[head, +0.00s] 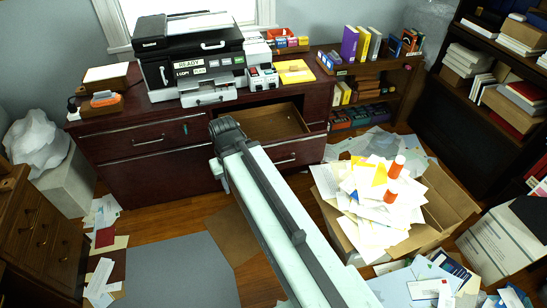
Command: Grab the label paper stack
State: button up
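I cannot tell for sure which thing is the label paper stack. A flat white paper stack (107,72) lies on a wooden tray at the left end of the desk, left of the printer. A yellow pad or sheet (296,71) lies on the desk right of the printer. A loose heap of paper (372,205) overflows a cardboard box on the right. My arm reaches from the lower right up to a dark joint before the open drawer. My gripper's fingers do not show; the arm hides whatever is below that joint.
The dark wooden desk (150,142) has an open drawer (262,124). The black printer (188,50) reads READY. The cardboard box (448,196) blocks the floor at right. A bookshelf (455,95) stands behind it. A grey mat (175,275) leaves clear floor at lower left.

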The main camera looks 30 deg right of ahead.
aim_at(296, 71)
jog(key=u, duration=1.8)
jog(key=i, duration=0.95)
jog(key=z, duration=2.35)
jog(key=i, duration=1)
